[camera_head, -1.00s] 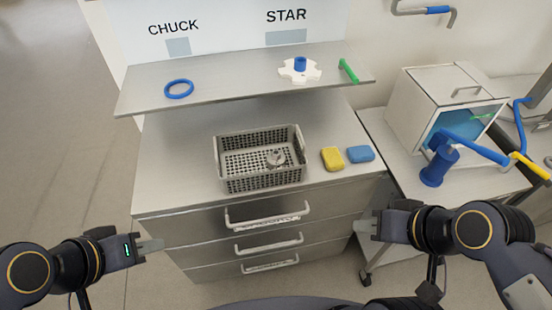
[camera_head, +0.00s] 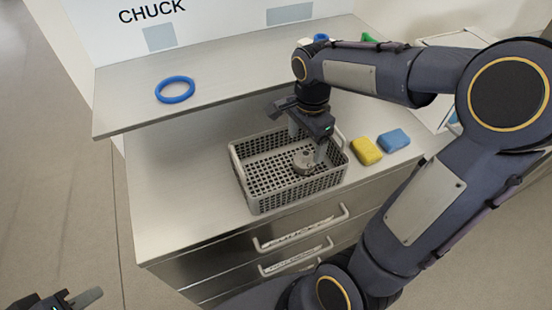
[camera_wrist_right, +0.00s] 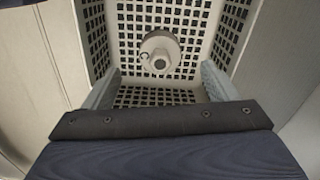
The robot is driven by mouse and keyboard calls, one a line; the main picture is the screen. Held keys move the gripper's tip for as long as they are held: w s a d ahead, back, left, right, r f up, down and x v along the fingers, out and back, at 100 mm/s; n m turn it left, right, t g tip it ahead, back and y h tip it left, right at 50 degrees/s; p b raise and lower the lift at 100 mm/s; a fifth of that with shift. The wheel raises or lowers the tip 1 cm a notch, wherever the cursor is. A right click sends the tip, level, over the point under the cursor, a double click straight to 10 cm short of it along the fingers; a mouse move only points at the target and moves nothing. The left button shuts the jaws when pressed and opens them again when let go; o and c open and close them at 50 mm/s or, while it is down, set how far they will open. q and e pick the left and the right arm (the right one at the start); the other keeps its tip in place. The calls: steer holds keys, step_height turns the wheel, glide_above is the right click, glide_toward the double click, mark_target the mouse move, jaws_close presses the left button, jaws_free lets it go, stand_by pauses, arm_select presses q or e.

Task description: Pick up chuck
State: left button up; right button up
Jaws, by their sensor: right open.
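The chuck, a small grey metal round part (camera_head: 303,162), lies in the right part of a grey perforated basket (camera_head: 262,207). It also shows in the right wrist view (camera_wrist_right: 160,52), near the top middle. My right gripper (camera_head: 307,141) is open and empty, pointing down into the basket just above and behind the chuck. In the right wrist view the two fingers (camera_wrist_right: 160,82) stand apart, with the chuck beyond them, roughly centred between them. My left gripper (camera_head: 88,297) is at the bottom left corner, away from the basket, mostly cut off.
A yellow sponge (camera_head: 366,151) and a blue sponge (camera_head: 394,140) lie right of the basket. A shelf (camera_head: 235,75) behind holds a blue ring (camera_head: 175,90) under the CHUCK label. The counter (camera_head: 175,190) left of the basket is clear.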

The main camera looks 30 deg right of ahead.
mark_target(305, 154)
steer(key=shift+w+f, duration=0.2)
steer(key=shift+f, duration=0.2)
steer(key=f, duration=0.7)
steer(key=shift+s+d, duration=0.15)
steer(key=shift+d, duration=0.05)
steer(key=c, duration=1.5)
